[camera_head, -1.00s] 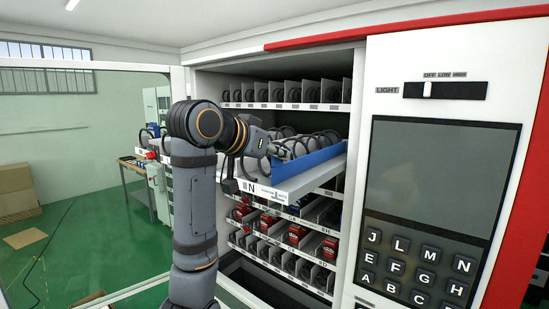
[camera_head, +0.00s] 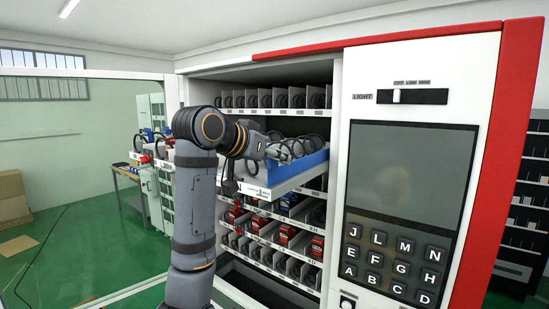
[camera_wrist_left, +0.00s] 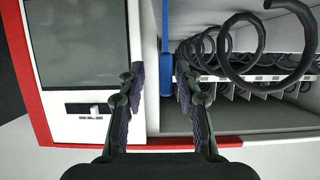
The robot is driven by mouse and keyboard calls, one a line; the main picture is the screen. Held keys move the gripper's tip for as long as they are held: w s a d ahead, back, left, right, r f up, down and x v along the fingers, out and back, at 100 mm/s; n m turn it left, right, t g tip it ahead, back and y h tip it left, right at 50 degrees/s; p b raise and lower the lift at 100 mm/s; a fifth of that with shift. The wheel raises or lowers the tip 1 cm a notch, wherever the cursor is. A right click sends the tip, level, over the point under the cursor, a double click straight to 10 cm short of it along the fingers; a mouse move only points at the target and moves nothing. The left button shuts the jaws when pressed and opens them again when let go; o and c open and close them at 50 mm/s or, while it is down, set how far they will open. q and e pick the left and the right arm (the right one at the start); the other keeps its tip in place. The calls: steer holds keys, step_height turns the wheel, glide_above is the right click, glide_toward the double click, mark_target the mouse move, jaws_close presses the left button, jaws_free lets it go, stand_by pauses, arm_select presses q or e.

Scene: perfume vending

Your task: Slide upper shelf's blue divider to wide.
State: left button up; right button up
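The blue divider (camera_head: 300,169) is a long upright strip along the right side of the pulled-out upper shelf (camera_head: 266,192) in the head view. Black spiral coils stand on the shelf to its left. My left gripper (camera_head: 270,149) is at the divider's near end. In the left wrist view, my left gripper (camera_wrist_left: 160,88) is open, with the blue divider (camera_wrist_left: 166,65) showing between its two fingers, nearer the right one. My right gripper is not in view.
The machine's white front panel (camera_head: 360,270) with screen (camera_head: 411,172) and keypad stands right of the shelf. Lower shelves (camera_head: 270,235) hold red boxes and coils. Another row of coils (camera_head: 270,98) is above. A glass door frame (camera_head: 90,74) is at the left.

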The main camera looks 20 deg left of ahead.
arm_select(q)
steer(key=v, duration=0.7)
steer(key=shift+s, duration=0.25)
steer(key=shift+w+r, duration=0.1)
steer(key=shift+w, duration=0.05)
